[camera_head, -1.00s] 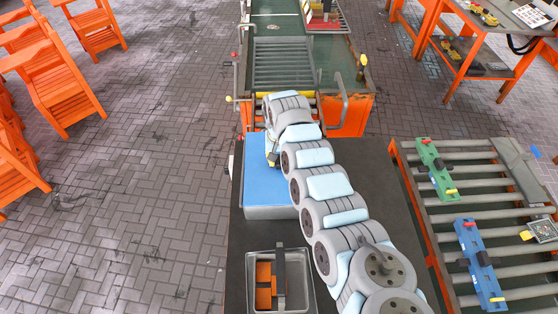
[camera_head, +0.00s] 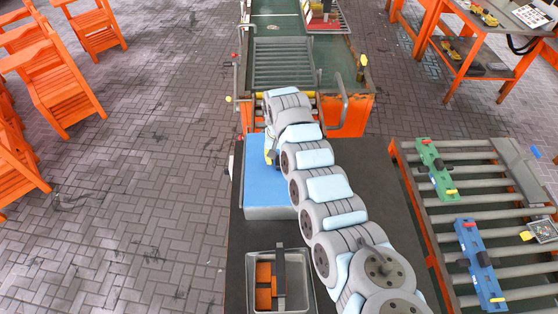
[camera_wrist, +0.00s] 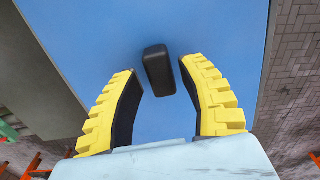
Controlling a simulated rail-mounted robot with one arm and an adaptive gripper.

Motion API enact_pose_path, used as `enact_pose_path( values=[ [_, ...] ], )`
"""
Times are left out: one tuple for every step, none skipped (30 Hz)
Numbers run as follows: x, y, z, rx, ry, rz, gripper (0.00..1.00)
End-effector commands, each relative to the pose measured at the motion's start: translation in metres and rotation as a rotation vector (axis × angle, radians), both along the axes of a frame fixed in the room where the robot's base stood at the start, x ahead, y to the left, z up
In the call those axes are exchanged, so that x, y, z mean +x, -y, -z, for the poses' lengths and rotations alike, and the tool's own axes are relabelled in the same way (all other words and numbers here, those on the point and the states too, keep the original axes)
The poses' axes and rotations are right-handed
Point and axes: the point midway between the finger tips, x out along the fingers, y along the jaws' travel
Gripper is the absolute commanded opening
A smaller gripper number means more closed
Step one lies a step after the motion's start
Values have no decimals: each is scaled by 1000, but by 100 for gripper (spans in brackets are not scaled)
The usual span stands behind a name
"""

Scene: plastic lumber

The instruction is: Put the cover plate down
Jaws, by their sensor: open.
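A flat blue plate (camera_head: 262,180), which seems to be the cover plate, lies level on top of a grey block (camera_head: 270,212) on the dark table. In the wrist view the blue plate (camera_wrist: 160,25) fills most of the picture and has a black block-shaped handle (camera_wrist: 158,72) standing on it. My gripper (camera_wrist: 160,66) is open, with its yellow-backed, black-padded fingers on either side of the handle and a visible gap on both sides. In the head view my gripper (camera_head: 271,157) is partly hidden by my wrist, above the plate.
A metal tray (camera_head: 308,290) with orange parts and a dark upright handle sits at the near end of the dark table (camera_head: 238,240). A roller conveyor (camera_head: 283,62) stands beyond. A roller rack (camera_head: 450,215) with green and blue fixtures is at right. Orange chairs (camera_head: 60,80) stand at left.

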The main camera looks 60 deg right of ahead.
Motion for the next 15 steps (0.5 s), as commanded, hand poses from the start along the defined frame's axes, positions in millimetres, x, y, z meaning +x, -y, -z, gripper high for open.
enact_pose_path(
  values=[
    [1, 1, -6, -4, 5, 1, 41],
    [1, 2, -9, -6, 6, 2, 41],
    [1, 2, -14, -7, 6, 1, 41],
    [1, 1, -17, -6, 4, 1, 41],
    [1, 1, -20, -4, 2, 1, 41],
    [1, 1, -24, -4, 2, 1, 41],
    [1, 1, -28, -7, 5, 2, 41],
    [2, 2, -31, -8, 7, 2, 41],
    [2, 1, -36, -7, 6, 2, 41],
    [2, 1, -40, -7, 5, 1, 41],
    [2, 1, -43, -5, 4, 1, 41],
    [2, 1, -48, -5, 4, 0, 41],
    [2, 1, -52, -7, 5, 0, 41],
    [2, 1, -56, -7, 5, 1, 41],
    [2, 1, -61, -7, 5, 1, 41]
  ],
)
